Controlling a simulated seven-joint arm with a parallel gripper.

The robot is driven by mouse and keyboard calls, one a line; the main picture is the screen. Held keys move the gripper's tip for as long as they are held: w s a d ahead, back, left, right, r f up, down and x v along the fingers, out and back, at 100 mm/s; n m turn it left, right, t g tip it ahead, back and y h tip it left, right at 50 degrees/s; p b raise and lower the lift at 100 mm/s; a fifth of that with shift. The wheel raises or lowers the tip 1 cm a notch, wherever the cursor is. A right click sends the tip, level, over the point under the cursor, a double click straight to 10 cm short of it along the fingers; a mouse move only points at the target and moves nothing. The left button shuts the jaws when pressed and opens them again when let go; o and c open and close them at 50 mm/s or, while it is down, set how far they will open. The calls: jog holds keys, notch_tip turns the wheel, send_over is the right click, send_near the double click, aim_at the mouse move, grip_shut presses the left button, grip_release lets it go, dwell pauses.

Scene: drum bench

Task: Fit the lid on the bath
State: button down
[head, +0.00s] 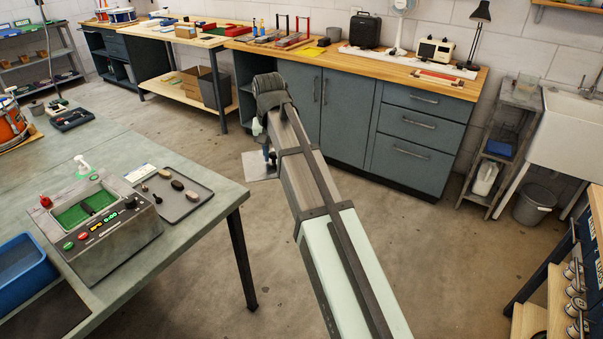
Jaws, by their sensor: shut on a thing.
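The bath (95,238) is a grey box with a control panel of lit buttons on the left bench. Its top is open and a green basket (84,208) shows inside. My gripper (270,157) is out over the floor to the right of the bench, well apart from the bath. It is shut on a flat, pale grey plate, the lid (254,168), which hangs just below it. The arm hides part of the gripper and the lid's right side.
A dark tray (190,206) with several small tools lies right of the bath, near the bench edge. A blue bin (22,262) stands at its left, and a small white-capped bottle (82,166) behind. A cabinet counter (400,72) lies beyond my arm.

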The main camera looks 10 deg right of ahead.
jog(key=w+a+r+n, duration=0.1)
jog(key=a+n, duration=0.1)
jog(key=a, duration=1.1)
jog(key=w+a+r+n, duration=0.1)
jog(key=w+a+n, duration=0.1)
jog(key=a, duration=1.2)
jog(key=s+a+n, duration=0.1)
jog(key=s+a, duration=0.1)
jog(key=a, duration=0.6)
jog(key=s+a+n, duration=0.2)
jog(key=s+a, duration=0.1)
jog(key=a, duration=0.6)
jog(key=s+a+n+y, duration=0.1)
jog(key=s+a, duration=0.1)
jog(key=a, duration=0.7)
jog(key=shift+s+f, duration=0.1)
jog(key=shift+s, duration=0.25)
jog(key=shift+f, duration=0.1)
jog(key=shift+f, duration=1.8)
jog(key=shift+f, duration=0.5)
jog(key=c, duration=0.8)
grip_release()
